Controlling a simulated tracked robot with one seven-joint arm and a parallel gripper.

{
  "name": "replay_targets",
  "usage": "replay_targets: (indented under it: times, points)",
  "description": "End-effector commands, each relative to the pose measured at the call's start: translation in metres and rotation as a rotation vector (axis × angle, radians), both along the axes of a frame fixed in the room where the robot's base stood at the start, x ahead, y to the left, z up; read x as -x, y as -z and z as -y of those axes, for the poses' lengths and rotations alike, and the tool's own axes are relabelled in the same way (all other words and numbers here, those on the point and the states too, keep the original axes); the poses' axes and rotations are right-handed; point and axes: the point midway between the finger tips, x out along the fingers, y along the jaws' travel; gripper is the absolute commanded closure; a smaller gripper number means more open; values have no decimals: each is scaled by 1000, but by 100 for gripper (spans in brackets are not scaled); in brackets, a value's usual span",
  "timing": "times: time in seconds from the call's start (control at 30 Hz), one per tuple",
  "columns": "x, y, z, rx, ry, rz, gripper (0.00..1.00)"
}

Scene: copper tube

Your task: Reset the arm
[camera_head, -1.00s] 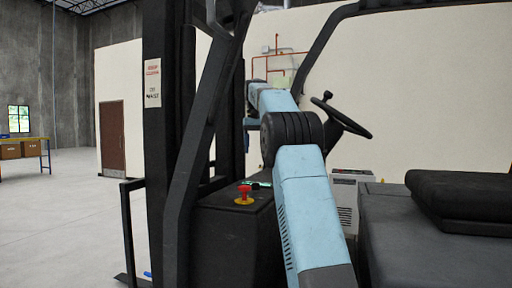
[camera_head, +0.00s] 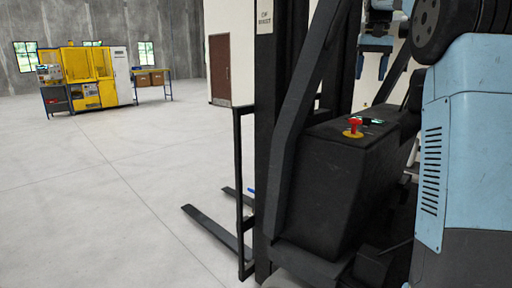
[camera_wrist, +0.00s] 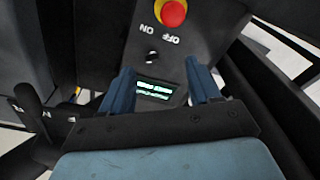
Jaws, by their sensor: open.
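My gripper (camera_head: 371,72) shows at the top right of the head view, pointing down above a dark console (camera_head: 335,165) of the forklift. Its two blue fingers are apart and empty in the wrist view (camera_wrist: 162,85). My blue arm fills the right edge of the head view. On the console are a red button on a yellow base (camera_head: 353,127) and a small lit display (camera_head: 373,121). In the wrist view the red button (camera_wrist: 173,12) is at the top, and the display (camera_wrist: 154,91) lies between the fingers. I cannot tell the gap to the console.
The black mast (camera_head: 275,100) and forks (camera_head: 212,232) stand left of the console. A yellow machine (camera_head: 86,65), a table with boxes (camera_head: 152,78) and a brown door (camera_head: 220,70) are farther back. The grey floor (camera_head: 100,190) at left is clear.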

Motion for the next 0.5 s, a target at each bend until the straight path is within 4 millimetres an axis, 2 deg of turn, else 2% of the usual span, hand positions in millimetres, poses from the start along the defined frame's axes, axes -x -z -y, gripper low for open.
replay_targets:
  times: [0.03,0.23,0.5]
  points:
    - [13,-2,-7,2,-8,12,38]
    - [56,1,-28,9,-34,61,38]
    - [119,17,-55,18,-71,127,38]
